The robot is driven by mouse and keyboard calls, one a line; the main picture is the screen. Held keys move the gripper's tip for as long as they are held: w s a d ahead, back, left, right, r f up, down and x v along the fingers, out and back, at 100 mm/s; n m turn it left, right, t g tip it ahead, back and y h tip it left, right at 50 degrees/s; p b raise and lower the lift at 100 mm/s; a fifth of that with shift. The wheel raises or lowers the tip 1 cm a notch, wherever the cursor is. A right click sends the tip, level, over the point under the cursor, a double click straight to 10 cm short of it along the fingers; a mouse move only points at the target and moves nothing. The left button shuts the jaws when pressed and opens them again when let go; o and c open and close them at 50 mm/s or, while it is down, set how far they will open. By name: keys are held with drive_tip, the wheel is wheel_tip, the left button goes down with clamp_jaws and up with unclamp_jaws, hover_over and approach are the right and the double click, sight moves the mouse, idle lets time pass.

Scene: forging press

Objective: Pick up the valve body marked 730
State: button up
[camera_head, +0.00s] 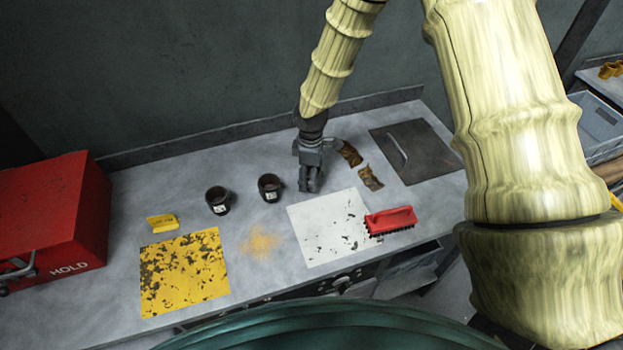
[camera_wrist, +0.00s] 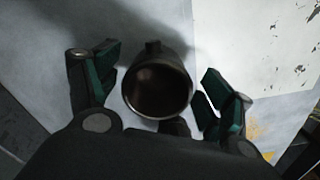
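In the wrist view a dark, hollow round body (camera_wrist: 158,92) stands between the fingers of my gripper (camera_wrist: 160,85), open end toward the camera, with a short stub at its top. A gap shows on each side, so my gripper is open around it. No number is readable on it. In the head view my gripper (camera_head: 310,186) points down behind the white sheet and hides this body. To its left stand two dark cup-shaped bodies with small pale labels, one nearer (camera_head: 270,188) and one farther left (camera_head: 218,200); their numbers are too small to read.
A worn white sheet (camera_head: 325,225), a red brush (camera_head: 391,220) and brown scraps (camera_head: 370,178) lie near my gripper. A dark plate with a handle (camera_head: 415,153) is at right. A yellow sheet (camera_head: 185,272), a yellow block (camera_head: 162,222) and a red HOLD box (camera_head: 50,225) are at left.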

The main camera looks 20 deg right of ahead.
drive_tip(key=shift+w+f, duration=0.15)
drive_tip(key=shift+w, duration=0.05)
drive_tip(key=c, duration=1.3)
drive_tip(key=shift+s, duration=0.1)
drive_tip(key=shift+c, duration=0.3)
